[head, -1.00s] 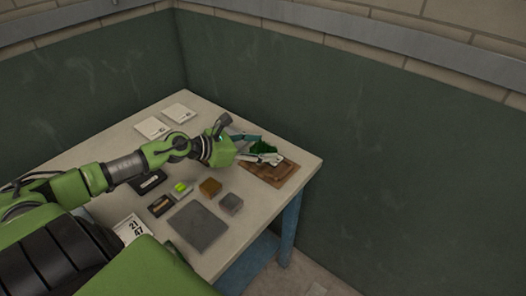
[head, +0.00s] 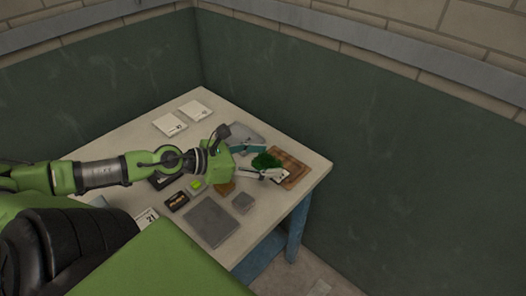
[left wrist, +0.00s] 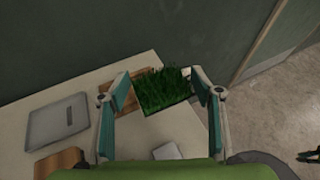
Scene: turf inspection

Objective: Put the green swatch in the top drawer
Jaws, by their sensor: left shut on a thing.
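The green swatch (head: 266,160) is a square of dark green grass-like turf. My left gripper (head: 268,163) is shut on it, with one finger on each side. In the left wrist view the swatch (left wrist: 163,88) sits between the two teal-padded fingers of the left gripper (left wrist: 163,90). It is over or beside the inner edge of a brown wooden board (head: 296,165); the gap beneath it is hard to judge. No drawer shows in either view. My right gripper is not in view.
The pale table (head: 313,160) stands against dark green walls. White cards (head: 170,123) lie at the back left. A grey flat thing (left wrist: 60,123) is left of the gripper.

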